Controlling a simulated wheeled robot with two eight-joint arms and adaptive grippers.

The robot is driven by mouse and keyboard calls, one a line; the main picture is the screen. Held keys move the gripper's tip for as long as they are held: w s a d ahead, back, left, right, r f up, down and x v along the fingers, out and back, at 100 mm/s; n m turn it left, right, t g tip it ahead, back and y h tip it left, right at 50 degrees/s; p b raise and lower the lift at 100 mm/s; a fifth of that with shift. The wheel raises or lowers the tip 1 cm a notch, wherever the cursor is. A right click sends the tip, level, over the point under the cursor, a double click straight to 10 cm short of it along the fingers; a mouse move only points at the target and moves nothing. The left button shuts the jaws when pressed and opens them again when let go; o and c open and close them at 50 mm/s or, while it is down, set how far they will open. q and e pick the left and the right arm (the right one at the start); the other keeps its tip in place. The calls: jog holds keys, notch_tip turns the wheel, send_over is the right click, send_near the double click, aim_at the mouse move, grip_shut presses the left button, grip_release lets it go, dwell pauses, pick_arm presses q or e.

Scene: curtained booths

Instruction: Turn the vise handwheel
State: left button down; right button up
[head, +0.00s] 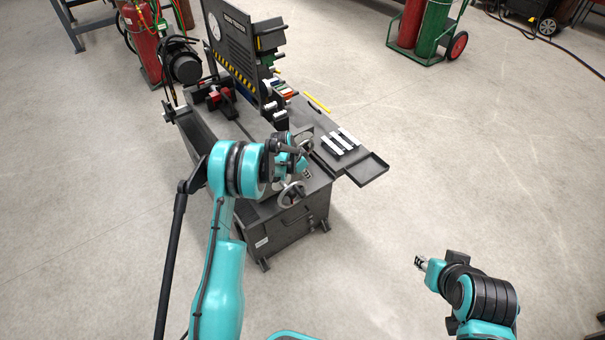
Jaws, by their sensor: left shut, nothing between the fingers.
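The handwheel (291,195), a pale round rim with a dark centre, is on the near end of the dark machine (285,233). My left gripper (304,147) is above the machine's near end, above and slightly right of the handwheel in the picture. It is shut with nothing in it and looks apart from the wheel, though the exact gap is hard to judge.
A side shelf with a small tray (367,170) juts out right of the machine, holding pale bars (340,141). A tall dark panel (232,45) stands at the back. Gas cylinders on a cart (432,30) are far right. The floor right of the machine is clear.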

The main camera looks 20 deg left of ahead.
aim_at(298, 188)
pick_arm(q)
jog(key=f, duration=0.1)
jog(key=s+a+f+b, duration=0.1)
jog(key=s+f+b, duration=0.1)
jog(key=f, duration=0.1)
jog(key=shift+a, duration=0.2)
jog(key=shift+r, duration=0.1)
jog(key=shift+s+a+b, duration=0.4)
jog(key=shift+s+a, duration=0.25)
jog(key=shift+s, duration=0.2)
